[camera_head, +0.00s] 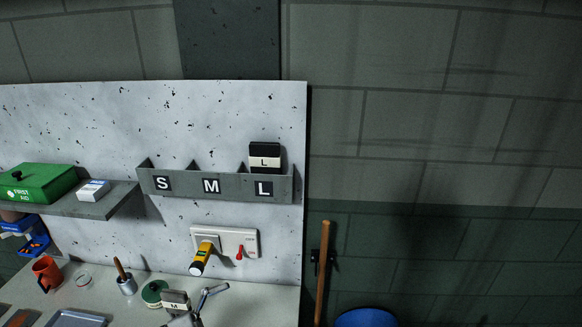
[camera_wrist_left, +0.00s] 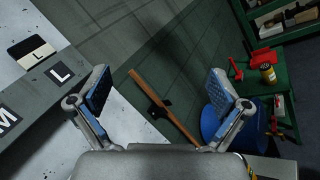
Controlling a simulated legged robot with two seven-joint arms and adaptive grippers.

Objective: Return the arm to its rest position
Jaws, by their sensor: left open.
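My left gripper (camera_wrist_left: 158,88) is open and empty in the left wrist view, its two blue-padded fingers wide apart with nothing between them. In the head view, grey metal that looks like part of this gripper shows at the bottom edge, in front of the bench; the rest of the arm is out of frame. A black part with a white L label (camera_head: 264,157) stands in the L compartment of the grey wall rack (camera_head: 225,191); the part also shows in the left wrist view (camera_wrist_left: 32,52). A part marked M (camera_head: 174,301) is on the bench near the grey metal. My right gripper is not in view.
The bench holds an orange mug (camera_head: 46,272) and a green round tin (camera_head: 154,292). A wooden handle (camera_head: 322,270) and blue bucket (camera_head: 365,318) stand right of the board.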

